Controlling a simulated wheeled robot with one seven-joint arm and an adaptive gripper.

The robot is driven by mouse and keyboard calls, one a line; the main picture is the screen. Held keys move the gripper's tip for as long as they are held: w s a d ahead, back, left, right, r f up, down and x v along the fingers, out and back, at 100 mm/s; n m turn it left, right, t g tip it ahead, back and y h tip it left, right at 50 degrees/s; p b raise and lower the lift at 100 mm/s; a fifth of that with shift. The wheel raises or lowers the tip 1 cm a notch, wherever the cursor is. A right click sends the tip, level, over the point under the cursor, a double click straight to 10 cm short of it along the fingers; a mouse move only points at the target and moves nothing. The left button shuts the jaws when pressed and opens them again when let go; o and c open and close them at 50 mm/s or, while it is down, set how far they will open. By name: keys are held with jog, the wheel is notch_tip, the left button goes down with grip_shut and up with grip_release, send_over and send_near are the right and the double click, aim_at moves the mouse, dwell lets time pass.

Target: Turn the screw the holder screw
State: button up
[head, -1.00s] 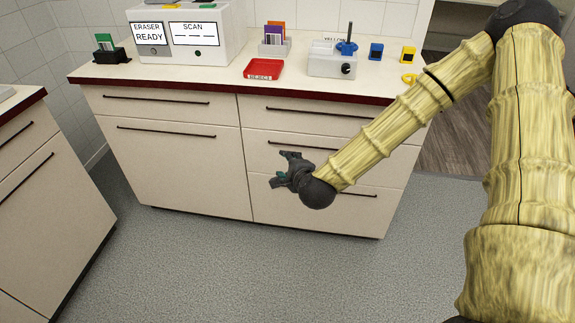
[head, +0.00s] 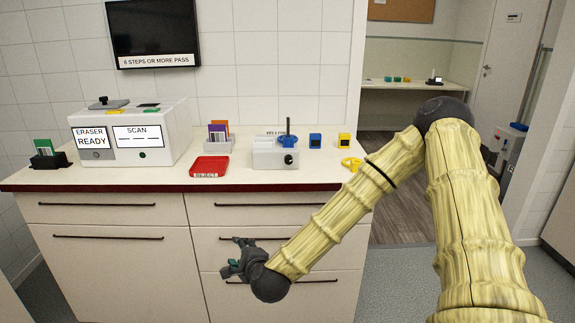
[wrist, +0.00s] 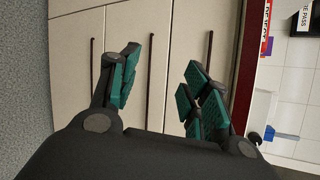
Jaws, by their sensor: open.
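A blue piece (head: 287,141) with an upright dark rod is on top of the block. My gripper (head: 234,255) is well below the countertop, in front of the drawers, apart from the holder. In the wrist view its teal-padded fingers (wrist: 163,88) are spread with nothing between them. A blue part (wrist: 282,134) shows at that view's right edge.
Drawer handles (head: 105,238) stick out near my gripper.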

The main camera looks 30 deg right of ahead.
jog(key=w+d+r+m+t+h+b, duration=0.2)
jog(key=w+d+r+m+h+b, duration=0.15)
jog(key=d+r+m, duration=0.45)
jog(key=m+h+b, duration=0.2)
jog(key=m+h, duration=0.3)
jog(key=m, duration=0.1)
send_near(288, 161)
jog(key=x, duration=0.9)
jog(key=c, duration=1)
jog(key=shift+s, duration=0.1)
jog(key=shift+c, duration=0.2)
